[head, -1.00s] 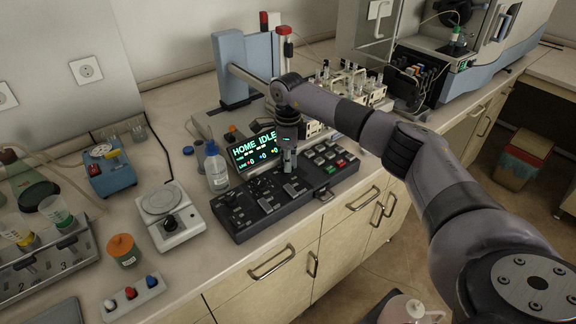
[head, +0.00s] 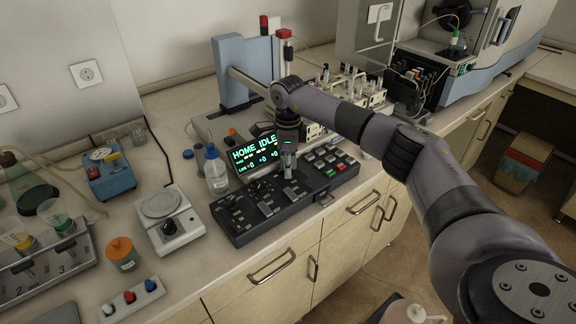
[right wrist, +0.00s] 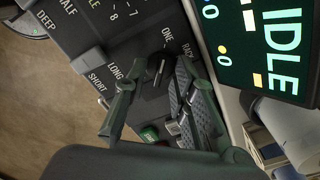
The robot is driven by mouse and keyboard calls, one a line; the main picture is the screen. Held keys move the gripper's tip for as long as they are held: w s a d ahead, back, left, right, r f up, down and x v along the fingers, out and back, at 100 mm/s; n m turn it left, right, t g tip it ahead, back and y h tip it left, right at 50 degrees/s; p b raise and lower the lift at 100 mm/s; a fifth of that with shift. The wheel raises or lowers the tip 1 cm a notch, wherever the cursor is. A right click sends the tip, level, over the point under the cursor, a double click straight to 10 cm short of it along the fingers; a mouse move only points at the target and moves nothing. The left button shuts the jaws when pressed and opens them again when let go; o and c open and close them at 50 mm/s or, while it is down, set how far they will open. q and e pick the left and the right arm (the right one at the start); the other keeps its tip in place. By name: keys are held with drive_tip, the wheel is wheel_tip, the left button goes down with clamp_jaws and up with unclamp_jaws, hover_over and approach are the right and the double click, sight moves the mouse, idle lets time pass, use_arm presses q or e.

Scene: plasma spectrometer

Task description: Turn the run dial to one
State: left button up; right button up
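The black control panel (head: 243,226) lies on the bench, below a screen (head: 253,150) reading "HOME IDLE". My right gripper (head: 289,172) points down over the panel's middle, close to its surface. In the right wrist view a small black dial (right wrist: 157,66) sits by the labels "ONE" and "RACK". My right gripper (right wrist: 153,78) is open there, with one finger on each side of the dial. I cannot tell whether the fingers touch it or which label the dial points at. In the head view the gripper hides the dial. My left gripper is not in view.
Green and red buttons (right wrist: 149,134) are near the gripper too.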

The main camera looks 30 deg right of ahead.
drive_tip(key=shift+r, duration=0.15)
wheel_tip(320, 180, up, 12)
idle(0.6)
drive_tip(key=shift+f, duration=0.25)
